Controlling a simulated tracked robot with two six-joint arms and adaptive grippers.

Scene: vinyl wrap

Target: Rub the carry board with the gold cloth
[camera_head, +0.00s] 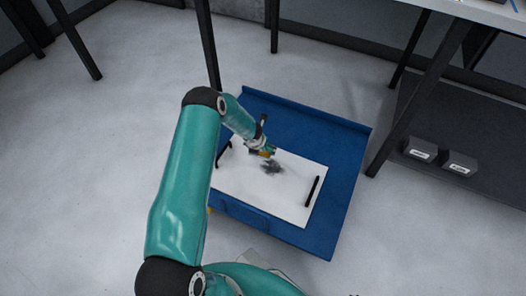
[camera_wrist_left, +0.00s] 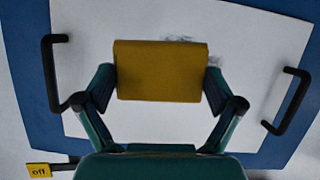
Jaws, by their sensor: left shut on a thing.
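The carry board (camera_head: 240,187) is a white panel with a black handle at each short end, lying on a blue surface. It also shows in the left wrist view (camera_wrist_left: 245,45), with both handles in sight. A dark smudge (camera_head: 273,168) marks the board near its middle; part of it shows past the cloth in the wrist view (camera_wrist_left: 180,39). My left gripper (camera_head: 266,150) is over the board beside the smudge, shut on the gold cloth (camera_wrist_left: 160,72), a folded mustard-coloured block. Whether the cloth touches the board I cannot tell. My right gripper is not in view.
The blue cart top (camera_head: 345,150) has a raised back edge and free margin around the board. A yellow "off" tag (camera_wrist_left: 39,170) shows at its side. Dark table legs stand behind and right, with two small grey boxes (camera_head: 420,149) on a low shelf.

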